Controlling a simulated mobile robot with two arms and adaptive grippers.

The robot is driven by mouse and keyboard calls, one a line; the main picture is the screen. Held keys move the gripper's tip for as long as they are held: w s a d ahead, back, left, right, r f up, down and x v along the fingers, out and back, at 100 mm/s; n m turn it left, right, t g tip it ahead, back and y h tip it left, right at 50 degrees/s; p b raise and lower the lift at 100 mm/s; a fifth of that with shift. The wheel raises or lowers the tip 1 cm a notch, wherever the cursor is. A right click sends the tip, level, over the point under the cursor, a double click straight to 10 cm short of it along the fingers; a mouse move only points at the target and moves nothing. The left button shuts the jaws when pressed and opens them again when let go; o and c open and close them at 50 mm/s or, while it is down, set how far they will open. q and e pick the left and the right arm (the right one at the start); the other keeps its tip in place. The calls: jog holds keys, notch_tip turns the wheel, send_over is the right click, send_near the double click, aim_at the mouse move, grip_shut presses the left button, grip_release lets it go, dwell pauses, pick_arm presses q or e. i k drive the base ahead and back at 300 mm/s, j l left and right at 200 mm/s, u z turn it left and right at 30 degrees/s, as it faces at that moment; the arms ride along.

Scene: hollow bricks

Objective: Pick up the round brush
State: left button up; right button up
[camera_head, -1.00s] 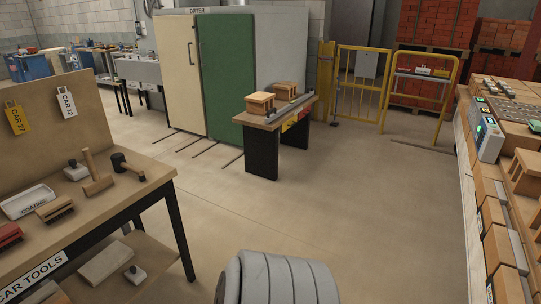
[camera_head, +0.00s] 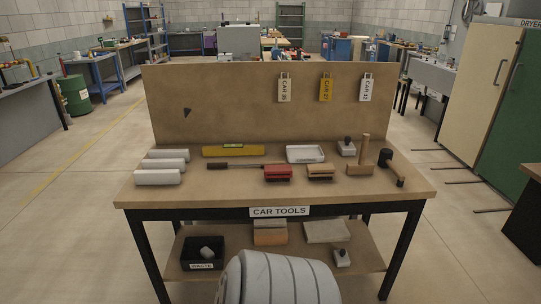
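The tool table (camera_head: 400,191), labelled CAR TOOLS, stands straight ahead. Near its middle lies a long thin tool (camera_head: 235,166) with a dark rod and a reddish-brown part; it may be the round brush, but it is too small to tell. To its right lie a red block brush (camera_head: 278,173) and a brown block brush (camera_head: 320,172), both flat rather than round. All three rest on the tabletop, untouched. Neither of my grippers is in view.
Several white rolls (camera_head: 158,177), a yellow level (camera_head: 233,150), a white tray (camera_head: 305,154), a wooden mallet (camera_head: 361,158) and a black-headed hammer (camera_head: 391,167) share the tabletop. A backboard (camera_head: 220,105) closes its rear.

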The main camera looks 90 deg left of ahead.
aim_at(219, 166)
jog(key=u, duration=2.95)
jog(key=i+j+z, duration=0.35)
jog(key=i+j, duration=0.25)
jog(key=i, duration=0.15)
